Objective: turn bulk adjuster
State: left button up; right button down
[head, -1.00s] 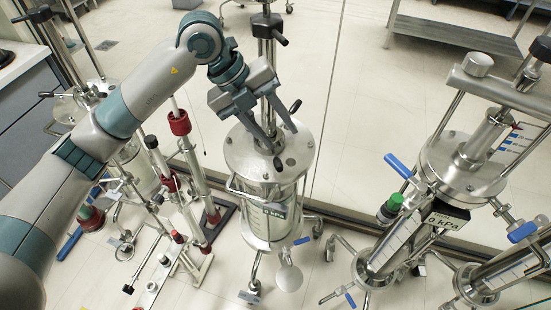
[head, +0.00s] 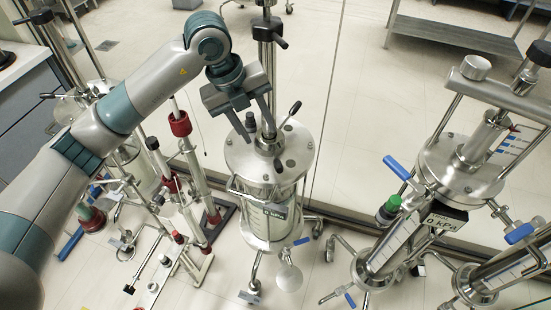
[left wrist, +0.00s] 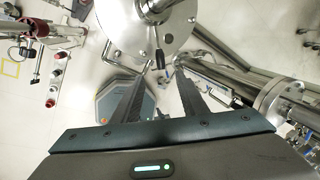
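No part is labelled as the bulk adjuster, so I cannot tell for sure which it is. The middle glass column (head: 268,215) stands upright with a round steel lid (head: 240,158); the lid also shows in the left wrist view (left wrist: 128,32). An angled lever with a black grip (head: 294,108) rises from the lid's centre. A dark knob (head: 251,121) shows near the gripper fingers. My left gripper (head: 259,136) is open and empty over the lid. In the left wrist view its fingers (left wrist: 158,77) are apart, with a black-ended part (left wrist: 160,60) just beyond their tips. My right gripper is out of view.
Red-capped stands (head: 180,124) and thin pipework stand left of the column. Two tilted columns with blue handles (head: 398,167) and a pressure display (head: 445,219) stand at the right. A glass panel edge runs behind. Open floor lies beyond.

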aim_at(276, 163)
pick_arm(q)
jog(key=p+x, duration=0.4)
jog(key=x, duration=0.9)
jog(key=shift+f, duration=0.3)
jog(key=shift+d+f+p, duration=0.25)
jog(key=shift+f+p, duration=0.05)
jog(key=shift+f, duration=0.25)
jog(key=shift+c, duration=0.3)
grip_shut()
